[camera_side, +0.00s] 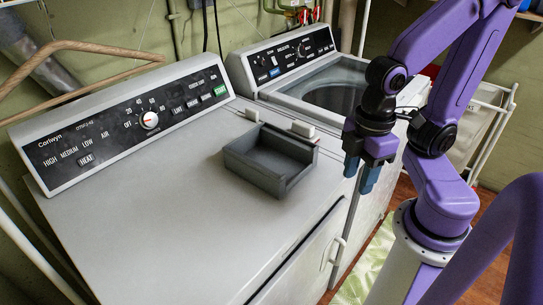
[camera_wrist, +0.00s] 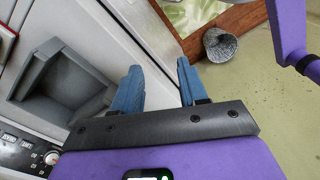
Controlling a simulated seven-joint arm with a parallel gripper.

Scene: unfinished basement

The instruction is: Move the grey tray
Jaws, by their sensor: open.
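The grey tray (camera_side: 247,170) is a shallow, open, empty box lying on top of the left white machine, near its right edge. In the wrist view the grey tray (camera_wrist: 42,68) is at the left, apart from my fingers. My gripper (camera_side: 361,173) hangs to the right of the tray, beyond the machine's edge in the picture, with its blue fingertips pointing down. In the wrist view my gripper (camera_wrist: 158,90) has its two blue fingers spread with nothing between them.
The left machine's top (camera_side: 130,215) is mostly clear, with a control panel (camera_side: 130,125) along its back. A second machine (camera_side: 325,90) with an open-looking round tub stands behind it. A white rack (camera_side: 490,125) is at the right. A ribbed metal duct end (camera_wrist: 220,45) lies on the floor.

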